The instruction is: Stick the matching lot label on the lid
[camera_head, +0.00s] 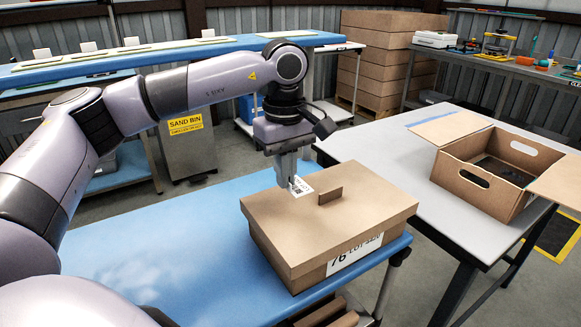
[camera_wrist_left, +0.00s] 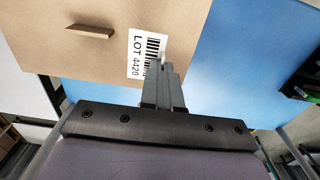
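A closed brown carton stands on the blue table. Its lid (camera_head: 345,222) has a small upright tab (camera_head: 330,195); the lid also shows in the wrist view (camera_wrist_left: 95,75). A white printed label (camera_head: 343,256) is on the carton's front side, its text partly covered by the lid's rim. My left gripper (camera_head: 293,182) points down over the lid's back part, left of the tab. Its fingers (camera_wrist_left: 163,75) are close together on the edge of a white barcode label (camera_wrist_left: 136,58) reading LOT 4420. I cannot tell whether this label touches the lid. My right gripper is out of view.
The blue table (camera_head: 150,255) is clear left of the carton. A grey table (camera_head: 385,150) at right holds an open carton (camera_head: 475,185) with dark contents. Stacked boxes (camera_head: 388,60), a sand bin (camera_head: 188,145) and benches stand behind.

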